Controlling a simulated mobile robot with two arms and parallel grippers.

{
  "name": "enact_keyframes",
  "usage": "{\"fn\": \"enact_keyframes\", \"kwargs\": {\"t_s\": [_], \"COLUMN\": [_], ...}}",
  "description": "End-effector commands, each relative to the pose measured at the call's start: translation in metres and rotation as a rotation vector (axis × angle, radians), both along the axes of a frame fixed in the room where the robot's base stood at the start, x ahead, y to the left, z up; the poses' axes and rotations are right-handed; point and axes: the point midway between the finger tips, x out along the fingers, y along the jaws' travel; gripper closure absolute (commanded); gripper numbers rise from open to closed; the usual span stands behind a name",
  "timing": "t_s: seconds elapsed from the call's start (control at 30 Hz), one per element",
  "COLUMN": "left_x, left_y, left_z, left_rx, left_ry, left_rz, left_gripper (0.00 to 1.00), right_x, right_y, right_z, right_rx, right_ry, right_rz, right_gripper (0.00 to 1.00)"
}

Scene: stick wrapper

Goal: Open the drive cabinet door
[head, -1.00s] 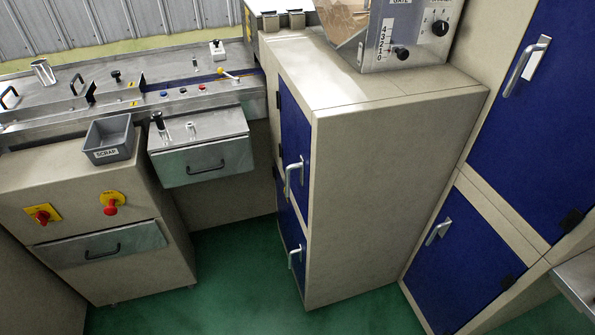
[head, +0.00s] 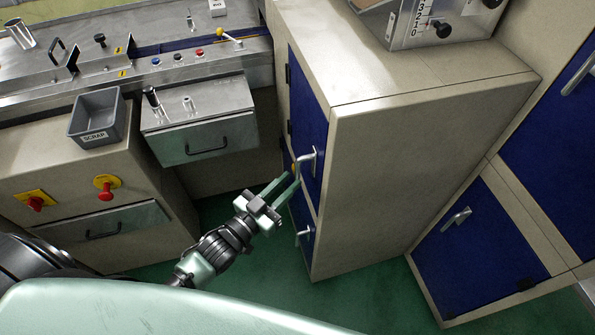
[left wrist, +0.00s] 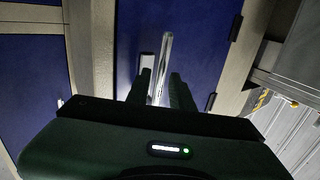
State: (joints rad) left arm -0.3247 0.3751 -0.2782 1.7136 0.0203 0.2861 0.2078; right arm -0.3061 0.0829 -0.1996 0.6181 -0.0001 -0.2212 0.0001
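A beige cabinet (head: 415,170) in the head view has two blue doors on its left face, one above the other. The upper blue door (head: 310,125) is shut and carries a silver bar handle (head: 307,161). The lower blue door (head: 301,213) is shut, with its own handle (head: 303,236). I cannot tell from any label which door is the drive cabinet's. My left gripper (head: 291,186) is just left of and below the upper handle, fingers toward the door. In the left wrist view the fingers (left wrist: 160,88) are apart, with a handle (left wrist: 163,62) in line with the gap; contact is unclear.
Another beige cabinet with blue doors (head: 475,255) stands at the right. A steel drawer unit (head: 205,148) and a grey scrap bin (head: 97,118) are at the left. Green floor (head: 245,270) is clear below my gripper.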

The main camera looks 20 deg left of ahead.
Motion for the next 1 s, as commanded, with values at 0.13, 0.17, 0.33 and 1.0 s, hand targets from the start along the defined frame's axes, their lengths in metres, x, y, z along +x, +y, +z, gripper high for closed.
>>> {"fn": "enact_keyframes", "kwargs": {"t_s": [0.13,0.17,0.33,1.0], "left_x": [0.022,0.026,0.037,0.038], "left_y": [-0.009,-0.011,-0.015,-0.016], "left_z": [0.002,0.001,0.000,-0.001], "left_rx": [0.000,0.001,0.000,0.001], "left_ry": [-0.001,0.000,0.001,0.003], "left_rz": [0.000,0.000,0.000,0.000], "left_gripper": [0.78,0.78,0.78,1.00], "right_x": [0.002,0.003,0.006,0.006], "right_y": [0.000,0.000,0.000,0.005], "right_z": [0.005,0.006,0.007,0.007], "right_rx": [0.000,0.000,0.001,0.006], "right_ry": [-0.003,-0.004,-0.008,-0.010], "right_rz": [0.000,0.000,-0.001,-0.001], "right_gripper": [0.64,0.64,0.64,0.64]}}
